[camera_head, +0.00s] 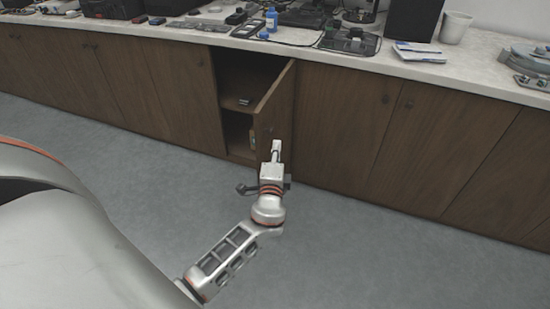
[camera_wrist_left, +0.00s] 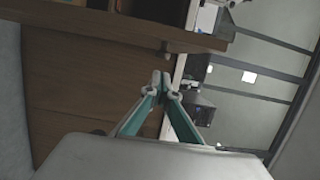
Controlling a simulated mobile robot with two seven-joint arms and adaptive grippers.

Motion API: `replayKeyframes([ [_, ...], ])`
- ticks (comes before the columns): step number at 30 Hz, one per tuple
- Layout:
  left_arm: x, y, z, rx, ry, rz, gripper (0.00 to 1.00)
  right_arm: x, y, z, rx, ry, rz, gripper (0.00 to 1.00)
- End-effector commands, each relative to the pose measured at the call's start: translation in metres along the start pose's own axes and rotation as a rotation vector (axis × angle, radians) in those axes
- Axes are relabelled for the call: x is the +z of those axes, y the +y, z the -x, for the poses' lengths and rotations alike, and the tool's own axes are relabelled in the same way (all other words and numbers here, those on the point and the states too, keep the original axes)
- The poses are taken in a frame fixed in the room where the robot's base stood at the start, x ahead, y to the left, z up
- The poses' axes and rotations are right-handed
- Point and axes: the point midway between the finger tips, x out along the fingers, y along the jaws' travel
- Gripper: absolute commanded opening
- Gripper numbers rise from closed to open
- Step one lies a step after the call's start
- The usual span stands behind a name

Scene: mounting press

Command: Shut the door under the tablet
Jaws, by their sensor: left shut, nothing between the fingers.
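The brown wooden cabinet door (camera_head: 281,105) stands ajar, swung out from its right side, with the dark cabinet inside showing to its left. A flat dark-framed thing that looks like the tablet (camera_head: 248,28) lies on the counter above. My left gripper (camera_head: 276,146) is in front of the lower part of the door, with its fingers together and empty. I cannot tell whether it touches the door. In the left wrist view the closed fingertips (camera_wrist_left: 161,83) show before brown wood panels (camera_wrist_left: 80,75); which panel is the door is unclear. My right gripper is not in view.
Inside the open cabinet (camera_head: 236,72) a small dark object (camera_head: 245,100) sits on a shelf. The other cabinet doors (camera_head: 338,115) are shut. The grey floor (camera_head: 370,255) is clear.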

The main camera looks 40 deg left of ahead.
Motion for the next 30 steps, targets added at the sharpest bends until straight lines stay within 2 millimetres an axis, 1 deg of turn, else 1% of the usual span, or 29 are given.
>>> replayKeyframes([
  [1, 0.000, -0.001, -0.012, -0.002, -0.001, -0.002, 0.00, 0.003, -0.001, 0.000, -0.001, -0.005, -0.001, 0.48],
  [4, 0.001, 0.000, -0.030, -0.001, -0.002, -0.001, 0.00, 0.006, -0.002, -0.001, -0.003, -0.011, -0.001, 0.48],
  [6, 0.014, -0.001, -0.031, -0.001, -0.003, -0.005, 0.00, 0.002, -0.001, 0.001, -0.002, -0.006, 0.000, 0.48],
  [9, 0.026, -0.001, -0.033, -0.001, -0.001, -0.002, 0.00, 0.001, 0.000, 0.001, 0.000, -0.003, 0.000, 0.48],
  [13, 0.035, 0.000, -0.036, 0.000, -0.001, 0.000, 0.00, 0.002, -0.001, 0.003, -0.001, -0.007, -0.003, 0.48],
  [17, 0.039, 0.000, -0.036, 0.001, -0.001, 0.000, 0.00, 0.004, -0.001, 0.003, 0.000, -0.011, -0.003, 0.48],
  [26, 0.040, 0.001, -0.036, 0.002, 0.000, 0.000, 0.00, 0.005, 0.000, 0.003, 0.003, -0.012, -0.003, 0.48],
  [30, 0.043, 0.002, -0.036, 0.002, 0.009, -0.002, 0.00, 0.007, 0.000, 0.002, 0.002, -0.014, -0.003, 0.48],
])
